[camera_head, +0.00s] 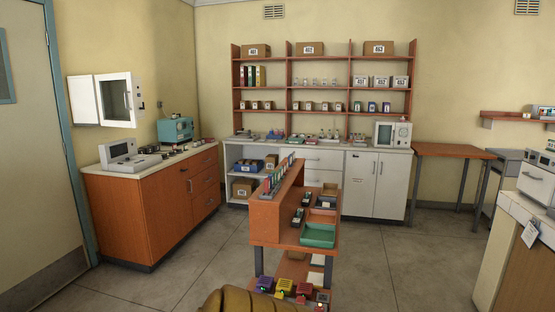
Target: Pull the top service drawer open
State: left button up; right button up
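No drawer in view carries a readable label, so I cannot tell which is the top service drawer. The orange-brown cabinet (133,213) at the left has a stack of drawers at its far end; its top drawer (204,160) looks shut. The white back counter also has drawers, and its top drawer (320,160) looks shut, partly hidden by the trolley. A white unit with a handle (538,177) shows at the right edge. Neither of my grippers is in view.
An orange trolley (266,222) with a green tray (318,235) stands in the middle, close ahead. A brown padded object (250,302) is cut off at the bottom. An orange table (452,151) stands at the back right. Grey floor is clear on both sides of the trolley.

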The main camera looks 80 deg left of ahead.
aim_at(197, 163)
jog(key=u, duration=3.3)
jog(key=i+j+u, duration=0.25)
jog(key=i+u, duration=0.15)
jog(key=i, duration=0.35)
jog(key=i+u, duration=0.45)
jog(key=i, duration=0.3)
jog(key=i+z, duration=0.2)
jog(key=i, duration=0.45)
jog(key=i+j+z, duration=0.2)
jog(key=i, duration=0.45)
jog(key=i+l+z, duration=0.2)
jog(key=i+z, duration=0.2)
jog(key=i, duration=0.15)
jog(key=i+z, duration=0.4)
jog(key=i, duration=0.15)
jog(key=i+j+z, duration=0.2)
jog(key=i+z, duration=0.2)
jog(key=i, duration=0.15)
